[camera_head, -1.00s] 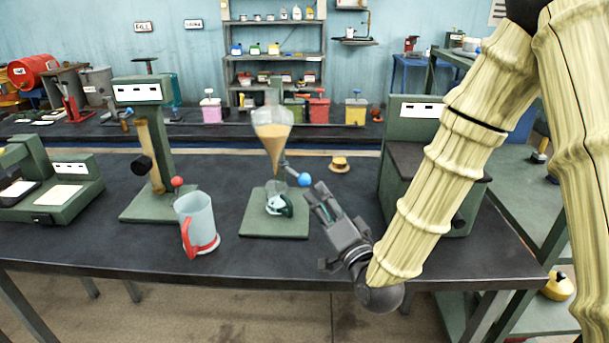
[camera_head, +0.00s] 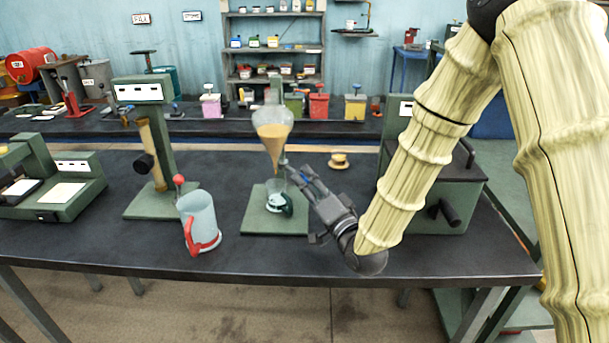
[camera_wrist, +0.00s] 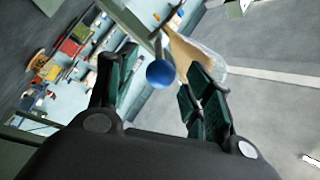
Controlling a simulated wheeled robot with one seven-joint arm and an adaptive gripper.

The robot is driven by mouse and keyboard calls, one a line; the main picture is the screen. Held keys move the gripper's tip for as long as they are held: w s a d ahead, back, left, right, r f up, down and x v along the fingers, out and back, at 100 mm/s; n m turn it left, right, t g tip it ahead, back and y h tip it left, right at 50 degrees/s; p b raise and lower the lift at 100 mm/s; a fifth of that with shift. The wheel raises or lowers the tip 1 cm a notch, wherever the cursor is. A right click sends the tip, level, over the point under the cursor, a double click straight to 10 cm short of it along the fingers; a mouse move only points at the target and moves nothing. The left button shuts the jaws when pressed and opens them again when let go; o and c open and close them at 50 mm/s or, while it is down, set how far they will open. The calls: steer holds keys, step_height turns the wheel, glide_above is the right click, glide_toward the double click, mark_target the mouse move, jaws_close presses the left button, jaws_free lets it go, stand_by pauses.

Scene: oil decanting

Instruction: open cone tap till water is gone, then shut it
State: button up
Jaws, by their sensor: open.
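A clear cone (camera_head: 272,137) with tan liquid in its lower part stands above a green base plate (camera_head: 258,222). A small glass vessel with a dark green handle (camera_head: 276,200) stands on the plate under the cone's tip. In the wrist view the cone (camera_wrist: 190,55) lies beyond the fingers, with the tap's blue ball knob (camera_wrist: 160,74) between the open fingertips. My gripper (camera_head: 290,172) is open, just right of the cone's tip; it hides the knob in the head view. Whether a finger touches the knob, I cannot tell.
A pale jug with a red handle (camera_head: 199,222) stands to the left, by a green stand with a red knob (camera_head: 178,180). A small tan-topped object (camera_head: 339,160) sits behind my gripper. A green machine (camera_head: 440,195) stands at right. The table's front middle is clear.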

steer(key=shift+x, duration=1.05)
steer(key=shift+c, duration=0.4)
jaws_close()
